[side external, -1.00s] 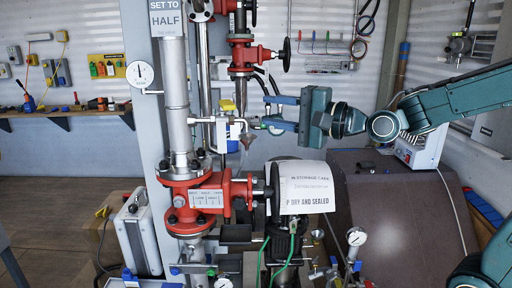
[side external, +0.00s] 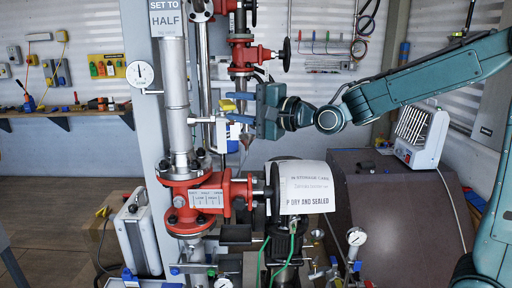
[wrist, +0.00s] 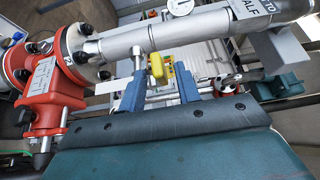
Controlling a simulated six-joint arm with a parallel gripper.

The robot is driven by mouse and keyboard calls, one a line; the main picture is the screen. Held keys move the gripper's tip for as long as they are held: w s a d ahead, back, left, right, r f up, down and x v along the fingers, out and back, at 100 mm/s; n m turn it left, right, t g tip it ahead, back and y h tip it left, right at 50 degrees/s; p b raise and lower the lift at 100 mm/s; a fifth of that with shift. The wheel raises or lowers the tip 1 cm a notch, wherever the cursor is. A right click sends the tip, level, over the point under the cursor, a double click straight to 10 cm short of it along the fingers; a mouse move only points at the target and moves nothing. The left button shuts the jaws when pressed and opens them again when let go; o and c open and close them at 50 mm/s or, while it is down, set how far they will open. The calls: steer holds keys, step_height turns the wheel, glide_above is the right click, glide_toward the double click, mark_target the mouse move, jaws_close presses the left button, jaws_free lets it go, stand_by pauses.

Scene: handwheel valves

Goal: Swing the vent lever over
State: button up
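A small yellow handle (wrist: 157,68), which looks like the vent lever, shows in the wrist view in front of the grey vertical pipe (wrist: 190,28). My gripper (wrist: 158,88) is open, with one blue finger on each side of the yellow handle in that view. A clear gap shows between the fingers, and I see no grip on anything. In the side view my gripper (side external: 238,108) reaches left to the small pale vent fitting (side external: 222,134) beside the pipe. The lever is too small and partly hidden there; I cannot tell whether a finger touches it.
A smaller red valve (side external: 243,55) with a handwheel (side external: 286,54) is just above my gripper.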

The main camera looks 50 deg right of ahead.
mark_target(220, 104)
steer(key=shift+x, duration=2.35)
steer(key=shift+c, duration=0.4)
jaws_close()
